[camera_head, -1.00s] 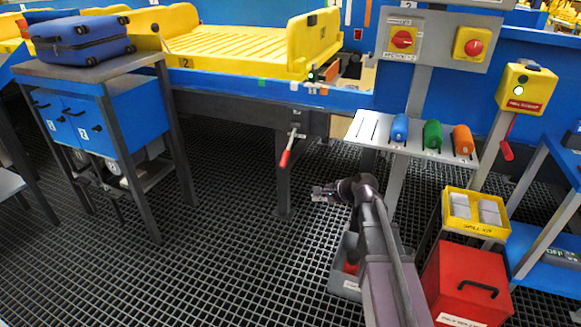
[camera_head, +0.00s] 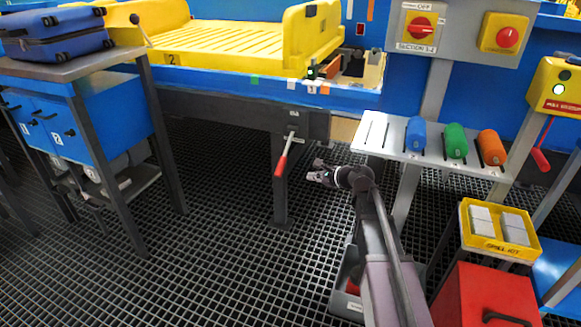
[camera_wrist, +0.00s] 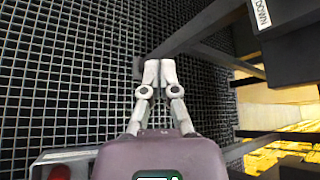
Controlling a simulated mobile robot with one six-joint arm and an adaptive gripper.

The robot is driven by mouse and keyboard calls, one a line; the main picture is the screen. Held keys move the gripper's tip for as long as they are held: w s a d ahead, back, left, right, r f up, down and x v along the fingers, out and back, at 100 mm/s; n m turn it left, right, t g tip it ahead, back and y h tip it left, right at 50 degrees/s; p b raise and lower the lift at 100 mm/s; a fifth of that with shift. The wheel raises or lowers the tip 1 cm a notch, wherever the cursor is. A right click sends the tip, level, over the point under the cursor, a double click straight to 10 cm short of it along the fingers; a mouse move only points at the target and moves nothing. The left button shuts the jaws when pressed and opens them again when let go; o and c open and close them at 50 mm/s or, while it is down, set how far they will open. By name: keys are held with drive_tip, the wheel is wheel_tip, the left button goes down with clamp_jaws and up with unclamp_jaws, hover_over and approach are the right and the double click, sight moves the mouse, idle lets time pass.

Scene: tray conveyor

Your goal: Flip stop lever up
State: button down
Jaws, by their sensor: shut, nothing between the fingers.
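The stop lever (camera_head: 284,155) hangs from a dark plate under the conveyor's front edge in the head view. It has a metal shaft and a red grip that points down and slightly left. My gripper (camera_head: 314,176) is to the right of the lever's red grip and a little lower in the picture, apart from it. In the wrist view my gripper (camera_wrist: 160,66) has its fingertips together with nothing between them. I cannot make out the lever in the wrist view.
A yellow tray (camera_head: 225,45) sits on the blue conveyor. A shelf (camera_head: 380,142) with blue, green and orange handles stands to the right. A red box (camera_head: 480,300) and yellow spill kit (camera_head: 500,240) are at lower right. A blue cabinet (camera_head: 100,125) stands left; grated floor between is clear.

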sight(285, 154)
drive_tip(key=shift+w+a, duration=0.1)
drive_tip(key=shift+w, duration=0.2)
drive_tip(key=shift+w, duration=0.1)
drive_tip(key=b+x, duration=0.4)
drive_tip(key=x, duration=0.5)
drive_tip(key=shift+s+a+r+p, duration=0.4)
drive_tip(key=shift+a+r+p, duration=0.1)
drive_tip(key=shift+r+p, duration=0.25)
drive_tip(key=shift+s+a+r+p, duration=0.35)
drive_tip(key=shift+a+r+p, duration=0.2)
drive_tip(key=shift+r+p, duration=0.2)
